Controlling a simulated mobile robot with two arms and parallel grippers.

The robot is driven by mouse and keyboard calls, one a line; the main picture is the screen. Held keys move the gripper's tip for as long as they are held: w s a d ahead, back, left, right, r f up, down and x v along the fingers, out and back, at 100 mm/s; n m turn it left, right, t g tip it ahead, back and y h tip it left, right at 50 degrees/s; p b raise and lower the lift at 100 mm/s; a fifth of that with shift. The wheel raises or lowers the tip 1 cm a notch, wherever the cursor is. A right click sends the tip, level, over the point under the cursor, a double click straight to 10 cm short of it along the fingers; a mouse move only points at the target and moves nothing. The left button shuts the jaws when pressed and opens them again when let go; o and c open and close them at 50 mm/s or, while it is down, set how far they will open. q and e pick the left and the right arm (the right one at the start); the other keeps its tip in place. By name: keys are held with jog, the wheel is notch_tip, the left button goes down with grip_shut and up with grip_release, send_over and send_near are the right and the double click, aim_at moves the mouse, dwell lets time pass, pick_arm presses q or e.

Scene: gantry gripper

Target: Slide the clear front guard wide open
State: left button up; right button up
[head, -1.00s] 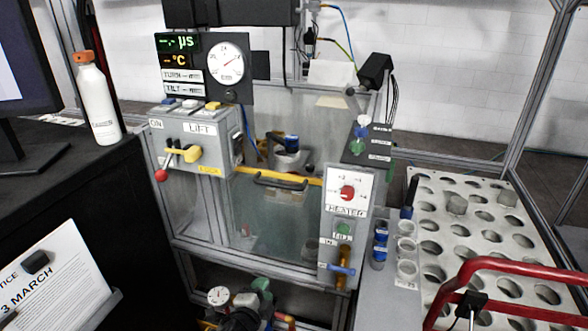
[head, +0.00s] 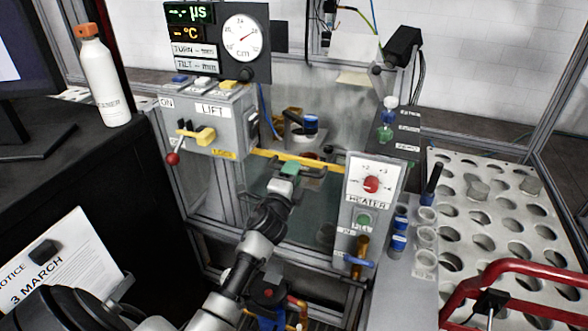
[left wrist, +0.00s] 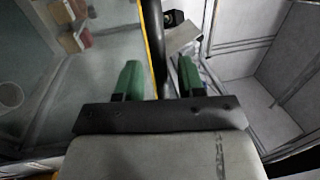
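The clear front guard (head: 313,206) is a see-through panel with a yellow top edge (head: 265,155), standing across the front of the tank. Its dark bar handle (head: 322,171) sits just below that edge, partly hidden by my gripper. My left gripper (head: 291,170) is at the handle. In the left wrist view, the green fingers of my left gripper (left wrist: 159,82) stand apart with the black handle (left wrist: 157,42) running between them. A gap shows on both sides of the bar. The yellow edge (left wrist: 149,55) runs alongside. My right gripper is not in view.
The lift box (head: 207,118) with its red-knobbed lever (head: 173,158) is left of the guard. The heater panel (head: 371,188) is close on the right. A holed rack (head: 480,215) and red tube handle (head: 515,265) are further right. A bottle (head: 103,85) stands on the black cabinet.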

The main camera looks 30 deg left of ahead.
pick_arm(q)
jog(key=shift+w+a+r, duration=0.1)
jog(key=shift+w, duration=0.35)
grip_shut()
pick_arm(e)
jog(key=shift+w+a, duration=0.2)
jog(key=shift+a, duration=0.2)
